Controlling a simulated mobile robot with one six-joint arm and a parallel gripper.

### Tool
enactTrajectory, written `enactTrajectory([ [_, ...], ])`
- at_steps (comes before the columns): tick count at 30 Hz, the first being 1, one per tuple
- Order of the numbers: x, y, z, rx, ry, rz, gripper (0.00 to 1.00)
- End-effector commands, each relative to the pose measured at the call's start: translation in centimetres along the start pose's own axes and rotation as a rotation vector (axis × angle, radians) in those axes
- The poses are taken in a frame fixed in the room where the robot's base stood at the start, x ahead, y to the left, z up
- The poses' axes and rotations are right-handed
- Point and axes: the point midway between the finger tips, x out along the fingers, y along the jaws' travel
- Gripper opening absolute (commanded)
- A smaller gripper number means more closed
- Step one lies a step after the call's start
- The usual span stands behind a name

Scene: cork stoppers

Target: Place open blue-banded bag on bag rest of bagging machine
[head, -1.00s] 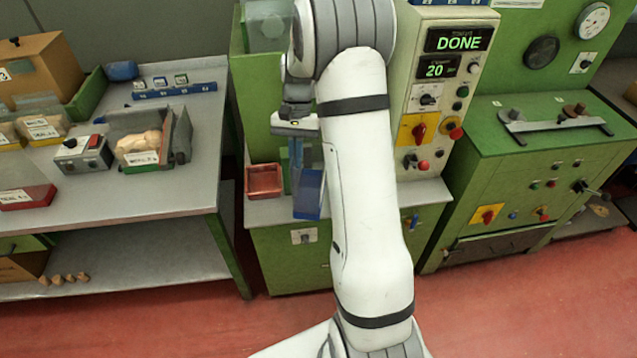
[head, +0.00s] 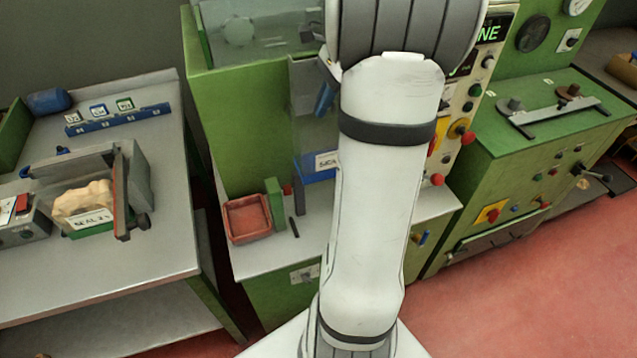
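The translucent bag (head: 316,140) shows in the head view just left of my white arm, upright in front of the green bagging machine (head: 228,115). It has a white label and a blue band (head: 318,176) at its bottom. My arm covers its right side. Only a small bluish finger part of my gripper (head: 325,98) shows, beside the upper part of the bag. The rest of the gripper is hidden, so I cannot tell its grip. I cannot make out the bag rest or whether the bag touches it.
A red tray (head: 247,220) and a green block (head: 275,203) stand on the machine's ledge, left of the bag. The left bench (head: 150,235) holds a sealer with a filled bag (head: 83,205) and a blue rack (head: 118,121). Another green machine (head: 540,140) stands right.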

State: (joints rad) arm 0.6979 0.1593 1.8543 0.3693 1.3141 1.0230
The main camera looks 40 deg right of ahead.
Motion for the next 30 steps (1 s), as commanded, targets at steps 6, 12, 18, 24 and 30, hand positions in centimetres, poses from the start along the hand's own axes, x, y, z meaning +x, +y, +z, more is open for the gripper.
enactTrajectory([
  [6,6.0,-0.1,-1.8,-0.01,-0.002,0.009,0.0],
  [12,11.1,-0.1,-3.8,-0.014,-0.002,0.012,0.0],
  [18,15.3,-0.2,-5.5,-0.016,-0.001,0.01,0.0],
  [24,17.0,-0.2,-6.2,-0.018,0.0,0.007,0.0],
  [30,19.0,-0.2,-7.0,-0.018,0.0,0.01,0.0],
])
